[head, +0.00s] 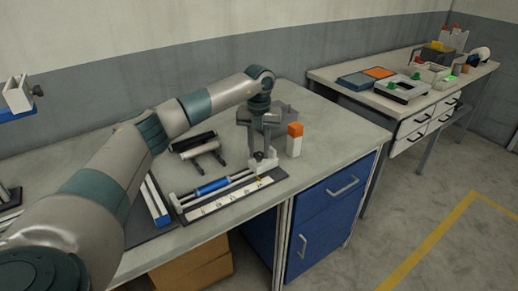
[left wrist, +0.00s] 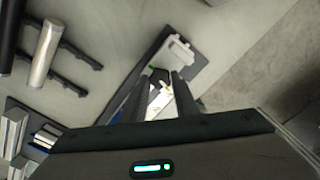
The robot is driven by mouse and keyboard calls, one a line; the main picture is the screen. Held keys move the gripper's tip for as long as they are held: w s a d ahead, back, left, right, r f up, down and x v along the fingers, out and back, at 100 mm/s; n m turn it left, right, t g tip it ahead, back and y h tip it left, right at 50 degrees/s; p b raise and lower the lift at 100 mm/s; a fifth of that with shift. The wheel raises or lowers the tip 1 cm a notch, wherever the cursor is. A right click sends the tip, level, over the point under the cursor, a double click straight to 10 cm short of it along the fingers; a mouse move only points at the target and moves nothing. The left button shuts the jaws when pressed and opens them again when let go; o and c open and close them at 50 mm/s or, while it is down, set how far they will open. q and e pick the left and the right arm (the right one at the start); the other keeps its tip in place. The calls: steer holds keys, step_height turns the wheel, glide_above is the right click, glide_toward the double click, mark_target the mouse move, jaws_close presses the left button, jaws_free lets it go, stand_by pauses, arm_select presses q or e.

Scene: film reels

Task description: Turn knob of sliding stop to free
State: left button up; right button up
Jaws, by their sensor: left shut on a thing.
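The measuring fixture (head: 226,201) lies on the workbench, with a dark base, a white marked scale strip (head: 215,204) and rods, one with a blue sleeve (head: 212,187). My left gripper (head: 262,165) points down over its right end, at the pale sliding stop. In the left wrist view its two dark fingers (left wrist: 164,76) are close together over the fixture, beside a light grey block (left wrist: 174,53). The gripper is shut on the stop's knob, which is mostly hidden between the fingers. The knob's turn position cannot be read. My right gripper is out of view.
An orange-topped white bottle (head: 294,141) stands close to the right of the gripper. A dark two-armed stand (head: 200,146) is behind the fixture, and a grey device (head: 283,122) stands behind the gripper. The bench's right end (head: 345,140) is clear.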

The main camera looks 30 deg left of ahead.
arm_select(q)
steer(key=shift+r+n, duration=0.1)
steer(key=shift+n, duration=0.9)
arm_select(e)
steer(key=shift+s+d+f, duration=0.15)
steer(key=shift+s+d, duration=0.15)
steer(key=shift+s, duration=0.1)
arm_select(q)
steer(key=o, duration=1.1)
steer(key=shift+c, duration=0.2)
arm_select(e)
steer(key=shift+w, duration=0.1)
